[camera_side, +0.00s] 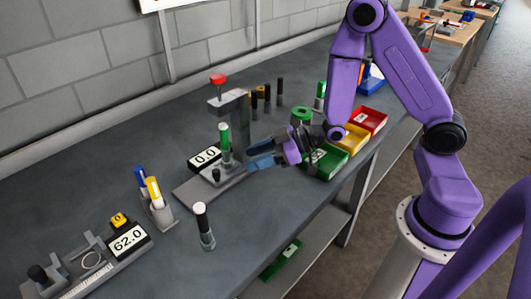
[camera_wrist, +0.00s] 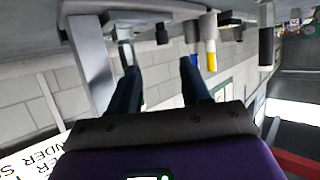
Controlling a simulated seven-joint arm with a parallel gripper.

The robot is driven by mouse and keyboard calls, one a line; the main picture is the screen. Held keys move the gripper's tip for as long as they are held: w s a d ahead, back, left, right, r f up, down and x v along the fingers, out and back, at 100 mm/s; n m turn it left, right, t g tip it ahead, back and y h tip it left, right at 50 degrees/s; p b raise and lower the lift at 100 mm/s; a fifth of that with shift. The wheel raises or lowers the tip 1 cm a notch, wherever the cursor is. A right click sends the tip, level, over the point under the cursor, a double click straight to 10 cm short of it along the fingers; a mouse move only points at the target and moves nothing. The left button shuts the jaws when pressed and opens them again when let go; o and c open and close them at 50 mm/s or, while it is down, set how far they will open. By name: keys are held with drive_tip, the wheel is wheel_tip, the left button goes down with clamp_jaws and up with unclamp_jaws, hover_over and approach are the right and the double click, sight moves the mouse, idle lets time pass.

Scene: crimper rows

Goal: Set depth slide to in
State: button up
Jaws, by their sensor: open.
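A crimper press (camera_side: 238,115) with a red knob on top stands on a grey base plate near the middle of the bench. Its display (camera_side: 205,157) reads 0.0. A green-topped upright (camera_side: 224,140) and a small black knob (camera_side: 216,175) stand at the base. I cannot tell for certain which part is the depth slide or where it is set. My gripper (camera_side: 256,155) is open and empty, its blue fingers pointing left, just right of the green-topped upright. In the wrist view, its dark fingers (camera_wrist: 160,68) are spread, with the press column (camera_wrist: 92,62) to their left.
A measuring device (camera_side: 127,240) reading 62.0 sits at the left. A holder (camera_side: 160,212) with blue and yellow markers and a white-topped cylinder (camera_side: 204,225) stand in front. Green (camera_side: 327,162), yellow (camera_side: 352,138) and red (camera_side: 370,119) bins line the right edge. Several dark-topped pieces stand behind.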

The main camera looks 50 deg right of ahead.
drive_tip(key=shift+v, duration=1.3)
drive_tip(key=s+a+r+n+g+h, duration=0.25)
drive_tip(key=s+g+h, duration=0.25)
drive_tip(key=s, duration=0.3)
drive_tip(key=s+d+r+g+h, duration=0.2)
drive_tip(key=s, duration=0.5)
drive_tip(key=s+d+r+n+g+h, duration=0.1)
drive_tip(key=s+d+r+g+h, duration=0.1)
drive_tip(key=s, duration=0.6)
drive_tip(key=shift+s+d+r, duration=0.3)
drive_tip(key=shift+d+r, duration=0.05)
drive_tip(key=shift+r, duration=0.35)
